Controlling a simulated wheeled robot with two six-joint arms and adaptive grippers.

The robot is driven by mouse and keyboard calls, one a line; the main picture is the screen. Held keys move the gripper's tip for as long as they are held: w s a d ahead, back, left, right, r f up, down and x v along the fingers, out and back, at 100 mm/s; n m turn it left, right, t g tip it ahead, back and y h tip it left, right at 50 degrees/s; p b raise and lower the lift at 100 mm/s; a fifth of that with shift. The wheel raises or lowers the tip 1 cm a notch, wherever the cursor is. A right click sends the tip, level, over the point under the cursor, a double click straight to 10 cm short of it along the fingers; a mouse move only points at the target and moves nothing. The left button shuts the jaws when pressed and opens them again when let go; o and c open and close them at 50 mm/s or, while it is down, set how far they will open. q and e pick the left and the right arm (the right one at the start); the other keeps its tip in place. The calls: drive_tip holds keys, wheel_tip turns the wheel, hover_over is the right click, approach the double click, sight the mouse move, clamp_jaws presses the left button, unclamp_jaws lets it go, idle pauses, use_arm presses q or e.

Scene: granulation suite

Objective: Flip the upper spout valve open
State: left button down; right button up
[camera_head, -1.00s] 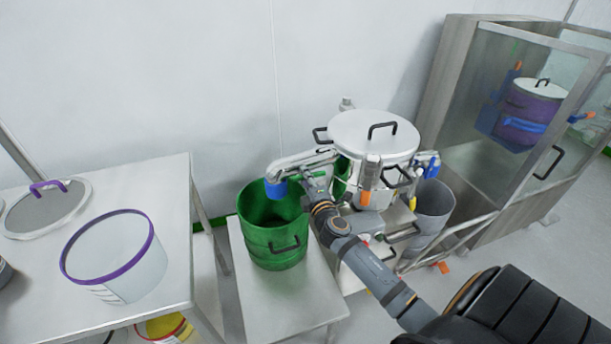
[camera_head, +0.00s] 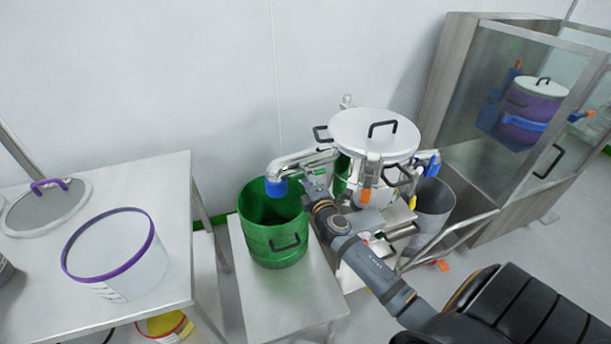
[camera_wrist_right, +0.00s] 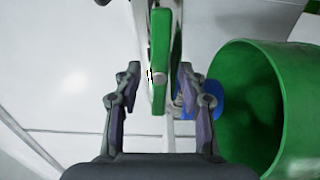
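The upper spout (camera_head: 295,160) is a metal pipe with a blue end (camera_head: 277,187) over the green bucket (camera_head: 275,250). It comes from the lidded steel vessel (camera_head: 375,140). In the right wrist view, a green valve handle (camera_wrist_right: 160,55) lies along the metal pipe, between the fingers of my right gripper (camera_wrist_right: 160,78). The fingers are open, with gaps visible on both sides of the handle. In the head view my right gripper (camera_head: 314,182) is just below the pipe and partly hidden by my wrist. My left gripper is not in view.
The green bucket stands on a low steel table (camera_head: 285,300). A grey bin (camera_head: 434,205) is right of the vessel. At left a table (camera_head: 165,185) carries a purple-rimmed tub (camera_head: 150,265) and a lid (camera_head: 45,208). A glass-walled cabinet (camera_head: 465,120) stands at right.

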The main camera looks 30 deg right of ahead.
drive_tip(key=v, duration=1.2)
